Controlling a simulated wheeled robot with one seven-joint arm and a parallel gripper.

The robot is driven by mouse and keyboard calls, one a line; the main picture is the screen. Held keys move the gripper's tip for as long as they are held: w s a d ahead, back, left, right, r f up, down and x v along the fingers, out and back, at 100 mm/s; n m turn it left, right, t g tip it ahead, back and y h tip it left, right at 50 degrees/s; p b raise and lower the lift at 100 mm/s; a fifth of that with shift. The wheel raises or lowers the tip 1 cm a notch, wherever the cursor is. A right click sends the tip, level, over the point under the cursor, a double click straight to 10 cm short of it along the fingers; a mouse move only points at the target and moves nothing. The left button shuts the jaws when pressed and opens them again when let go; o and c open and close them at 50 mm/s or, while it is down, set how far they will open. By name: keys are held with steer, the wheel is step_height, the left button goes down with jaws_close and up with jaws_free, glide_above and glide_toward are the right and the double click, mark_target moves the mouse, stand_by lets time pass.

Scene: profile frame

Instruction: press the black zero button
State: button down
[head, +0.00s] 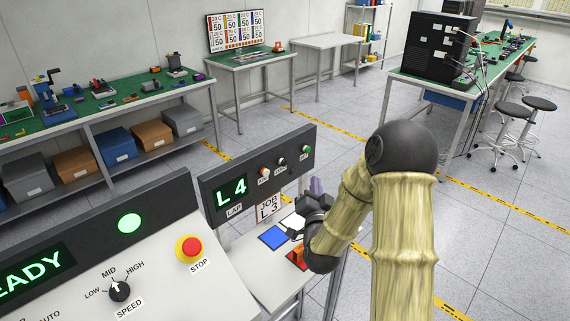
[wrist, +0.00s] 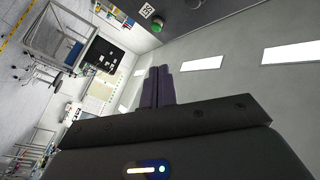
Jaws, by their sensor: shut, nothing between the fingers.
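A dark panel (head: 255,180) shows a green "L4" readout and a row of three small buttons. The left button (head: 264,172) looks orange, the middle dark one (head: 283,160) looks like the black button, and the right one (head: 304,149) is green. Their small labels are hard to read. My gripper (head: 317,186) is just below and right of the panel's right end, apart from the buttons. In the wrist view its purple fingers (wrist: 158,86) are together and empty. A green button (wrist: 193,4) shows at that view's top edge; the black button is not seen there.
A grey console (head: 150,265) with a red STOP button (head: 190,248) and speed knob stands at front left. A white table (head: 262,265) with blue, white and red squares lies below the panel. A "JOB L3" card (head: 268,208) hangs under the panel.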

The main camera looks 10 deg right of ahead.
mark_target(284, 163)
steer(key=w+a+p, duration=0.1)
steer(key=w+a, duration=0.4)
steer(key=w, duration=0.2)
stand_by(0.4)
steer(key=shift+a, duration=0.1)
stand_by(1.7)
steer(key=shift+w+a, duration=0.2)
steer(key=shift+w, duration=0.15)
steer(key=shift+w+a+b, duration=0.35)
steer(key=shift+w+b, duration=0.1)
steer(key=shift+w, duration=0.05)
stand_by(1.1)
steer(key=shift+s, duration=0.1)
steer(key=shift+s+d+b, duration=0.45)
steer(key=shift+s+d, duration=0.15)
steer(key=shift+s, duration=0.15)
